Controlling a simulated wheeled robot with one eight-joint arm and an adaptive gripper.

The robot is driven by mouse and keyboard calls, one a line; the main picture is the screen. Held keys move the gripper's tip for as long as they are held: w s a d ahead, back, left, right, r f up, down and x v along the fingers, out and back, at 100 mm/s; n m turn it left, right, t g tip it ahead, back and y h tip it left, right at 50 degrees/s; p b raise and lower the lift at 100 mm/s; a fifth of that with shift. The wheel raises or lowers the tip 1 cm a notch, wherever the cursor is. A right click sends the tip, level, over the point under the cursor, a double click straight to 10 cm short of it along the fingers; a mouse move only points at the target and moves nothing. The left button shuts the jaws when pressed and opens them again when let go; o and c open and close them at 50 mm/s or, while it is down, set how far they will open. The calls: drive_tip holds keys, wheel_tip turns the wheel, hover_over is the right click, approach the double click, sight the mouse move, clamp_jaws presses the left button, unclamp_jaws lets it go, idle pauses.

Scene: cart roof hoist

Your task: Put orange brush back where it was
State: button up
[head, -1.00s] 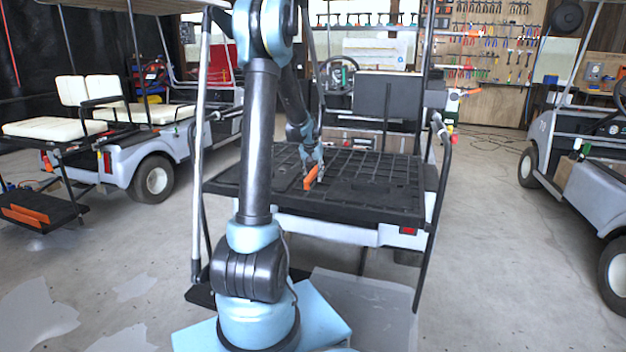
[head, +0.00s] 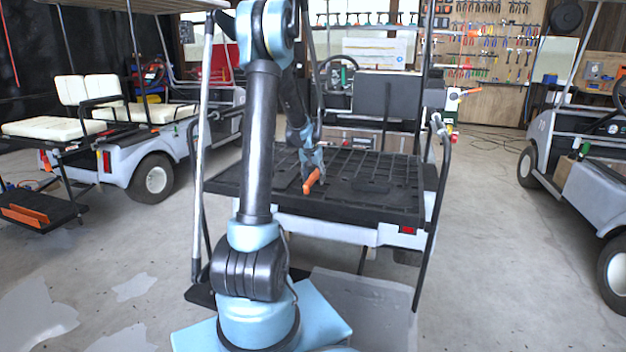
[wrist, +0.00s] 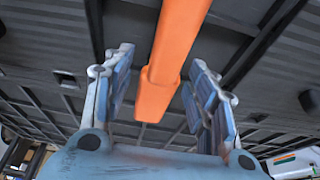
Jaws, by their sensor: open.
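The orange brush (head: 312,181) is on or just above the black cargo deck of the middle cart, near its centre. In the wrist view the orange brush (wrist: 175,55) runs from the top edge down between my fingers. My gripper (wrist: 160,95) is open, with one finger on each side of the brush and a gap showing on both sides. In the head view my gripper (head: 313,172) is at the brush, low over the deck. The brush's far end is out of the wrist view, and I cannot tell if it touches the deck.
The black ribbed deck (head: 375,200) has free room to the right of the brush. Dark roof posts and a side rail (head: 440,170) stand around it. Other carts (head: 125,140) stand left and right. A tool board (head: 490,45) hangs on the back wall.

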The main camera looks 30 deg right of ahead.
sight(311, 178)
drive_tip(key=v, duration=1.2)
drive_tip(key=s+a+r+n+y, duration=0.15)
drive_tip(key=s+a, duration=0.35)
drive_tip(key=a, duration=0.8)
drive_tip(key=s+a+r+n, duration=0.1)
drive_tip(key=s+a+n, duration=0.25)
drive_tip(key=a, duration=1.05)
drive_tip(key=s+a+f+n, duration=0.1)
drive_tip(key=s+a+f, duration=0.2)
drive_tip(key=s+a, duration=0.2)
drive_tip(key=s+a+f+n+y, duration=0.1)
drive_tip(key=s+a+f, duration=0.3)
drive_tip(key=s, duration=0.5)
drive_tip(key=s+a+f+n, duration=0.3)
drive_tip(key=s+a+f, duration=0.1)
drive_tip(key=s+a, duration=0.2)
drive_tip(key=shift+s+a+f, duration=0.2)
drive_tip(key=shift+s+a, duration=0.2)
drive_tip(key=shift+a, duration=0.1)
drive_tip(key=shift+y, duration=0.25)
